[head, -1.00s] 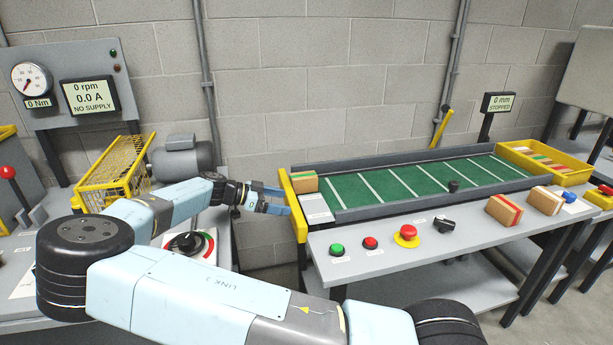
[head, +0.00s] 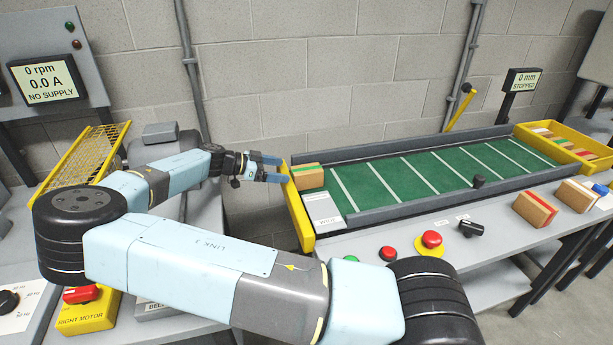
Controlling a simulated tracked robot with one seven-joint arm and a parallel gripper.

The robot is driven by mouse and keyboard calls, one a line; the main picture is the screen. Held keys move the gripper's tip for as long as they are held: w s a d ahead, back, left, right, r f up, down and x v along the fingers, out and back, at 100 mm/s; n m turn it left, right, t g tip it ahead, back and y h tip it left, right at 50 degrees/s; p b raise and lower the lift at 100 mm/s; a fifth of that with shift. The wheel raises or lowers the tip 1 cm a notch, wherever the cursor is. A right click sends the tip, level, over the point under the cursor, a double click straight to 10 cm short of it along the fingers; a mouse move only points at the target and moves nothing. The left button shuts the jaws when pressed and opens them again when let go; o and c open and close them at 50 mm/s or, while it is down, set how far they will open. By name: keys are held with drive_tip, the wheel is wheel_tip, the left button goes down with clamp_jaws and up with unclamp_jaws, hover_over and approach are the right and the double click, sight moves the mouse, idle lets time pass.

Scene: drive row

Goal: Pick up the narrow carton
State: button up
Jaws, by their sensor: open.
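A brown carton with a green stripe (head: 309,178) sits at the left end of the green conveyor belt, beside the white plate and behind the yellow end board (head: 299,212). My gripper (head: 282,169) is open and empty, just left of this carton, with its blue fingers pointing right towards it. A gap shows between the fingertips and the carton. A carton with a red stripe (head: 534,209) and one with a white stripe (head: 577,196) stand on the front ledge at the right. I cannot tell for certain which carton the task calls narrow.
The conveyor belt (head: 400,178) is otherwise clear between grey rails. A yellow bin (head: 567,131) with several cartons is at its right end. Buttons, including a red stop button (head: 432,239), line the front ledge. A yellow mesh guard (head: 82,160) stands left, behind my arm.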

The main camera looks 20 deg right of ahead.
sight(307, 173)
drive_tip(key=x, duration=1)
drive_tip(key=shift+w+d, duration=0.1)
drive_tip(key=shift+d, duration=0.15)
drive_tip(key=c, duration=1.2)
